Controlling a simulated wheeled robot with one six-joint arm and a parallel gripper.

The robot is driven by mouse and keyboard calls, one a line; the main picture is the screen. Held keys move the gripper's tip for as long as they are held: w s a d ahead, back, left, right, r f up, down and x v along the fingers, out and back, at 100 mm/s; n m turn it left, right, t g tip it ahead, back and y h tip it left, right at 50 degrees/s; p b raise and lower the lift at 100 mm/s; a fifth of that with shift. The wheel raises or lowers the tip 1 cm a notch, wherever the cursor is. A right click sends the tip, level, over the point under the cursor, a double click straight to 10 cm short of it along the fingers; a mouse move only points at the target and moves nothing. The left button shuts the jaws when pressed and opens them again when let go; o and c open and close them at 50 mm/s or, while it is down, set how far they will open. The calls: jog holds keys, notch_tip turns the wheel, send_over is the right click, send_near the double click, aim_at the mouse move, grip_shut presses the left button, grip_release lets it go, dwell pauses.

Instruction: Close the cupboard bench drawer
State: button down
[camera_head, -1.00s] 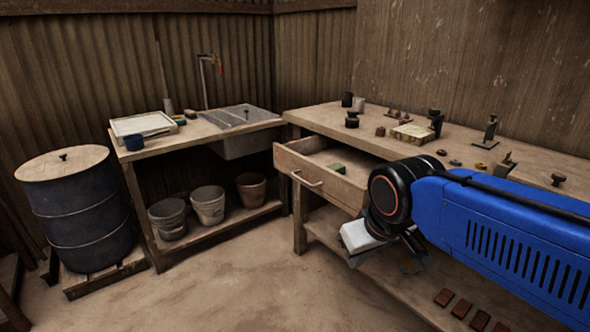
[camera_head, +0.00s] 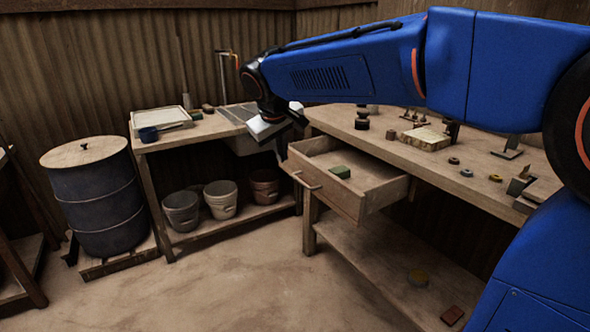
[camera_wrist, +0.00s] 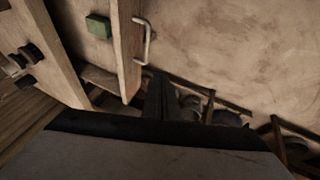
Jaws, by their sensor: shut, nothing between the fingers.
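The drawer (camera_head: 335,195) of the wooden bench (camera_head: 385,149) is pulled open, with its front board clear of the bench and a metal handle (camera_head: 306,182) on it. A green block (camera_head: 340,171) lies inside the drawer. In the wrist view the drawer front (camera_wrist: 125,55), handle (camera_wrist: 147,38) and green block (camera_wrist: 98,25) show at upper left. My gripper (camera_head: 282,152) is shut and empty, pointing down near the far left corner of the drawer. In the wrist view its dark fingers (camera_wrist: 158,97) are close to the drawer front's end; whether they touch it I cannot tell.
Small tools and a pale block (camera_head: 425,139) lie on the bench top. A sink table (camera_head: 175,138) with buckets (camera_head: 220,199) on its shelf stands behind my gripper. A blue drum (camera_head: 95,205) is at left. The floor in front of the drawer is clear.

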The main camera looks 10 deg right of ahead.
jog(key=w+d+r+x, duration=0.1)
jog(key=w+x, duration=0.1)
jog(key=x, duration=1.1)
jog(key=shift+w+d+r, duration=0.15)
jog(key=shift+d+r, duration=0.05)
jog(key=shift+d, duration=0.1)
jog(key=w+d, duration=0.2)
jog(key=d, duration=0.5)
jog(key=w+d, duration=0.2)
jog(key=d, duration=0.5)
jog(key=w+d, duration=0.3)
jog(key=d, duration=0.4)
jog(key=shift+d, duration=0.15)
